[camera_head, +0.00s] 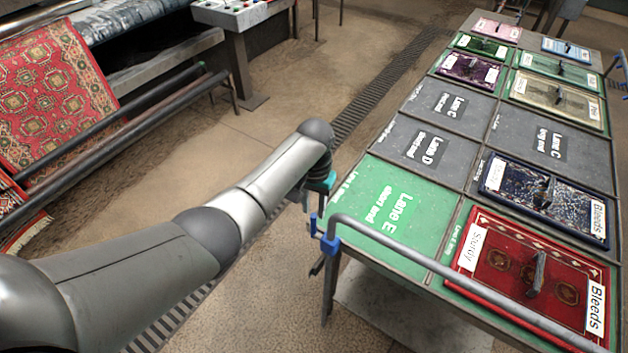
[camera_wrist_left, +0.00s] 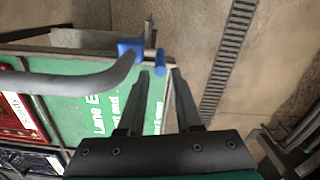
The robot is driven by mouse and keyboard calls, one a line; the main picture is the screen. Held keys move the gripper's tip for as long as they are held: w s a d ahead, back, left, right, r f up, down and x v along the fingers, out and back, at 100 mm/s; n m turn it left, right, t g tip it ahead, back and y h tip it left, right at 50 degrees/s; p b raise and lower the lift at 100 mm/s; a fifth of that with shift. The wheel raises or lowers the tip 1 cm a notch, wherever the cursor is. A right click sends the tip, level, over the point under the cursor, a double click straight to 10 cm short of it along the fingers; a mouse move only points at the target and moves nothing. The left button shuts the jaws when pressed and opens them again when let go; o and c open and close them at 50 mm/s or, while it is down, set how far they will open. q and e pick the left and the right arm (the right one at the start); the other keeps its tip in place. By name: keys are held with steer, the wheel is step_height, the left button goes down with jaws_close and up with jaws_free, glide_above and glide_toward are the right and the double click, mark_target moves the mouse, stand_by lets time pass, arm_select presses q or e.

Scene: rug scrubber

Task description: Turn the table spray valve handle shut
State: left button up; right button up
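The blue spray valve handle (camera_head: 327,240) sits at the near left corner of the table, at the end of a grey spray pipe (camera_head: 440,268). In the left wrist view the blue handle (camera_wrist_left: 131,48) has a small blue end piece just beyond the fingertips. My left gripper (camera_wrist_left: 160,72) is open, with its two dark fingers apart and pointing at that end piece. I cannot tell whether they touch it. In the head view my left gripper (camera_head: 319,187) is just above the valve, partly hidden by my wrist. My right gripper is not in view.
The table holds a green Lane E panel (camera_head: 375,190), grey lane panels and several small rug samples with handles, such as a red one (camera_head: 510,270). A rug rack (camera_head: 100,130) stands at the left. The floor between has a drain grate (camera_head: 375,100).

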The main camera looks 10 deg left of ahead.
arm_select(q)
step_height(320, 180, up, 8)
steer(key=p, duration=0.1)
steer(key=shift+f, duration=0.25)
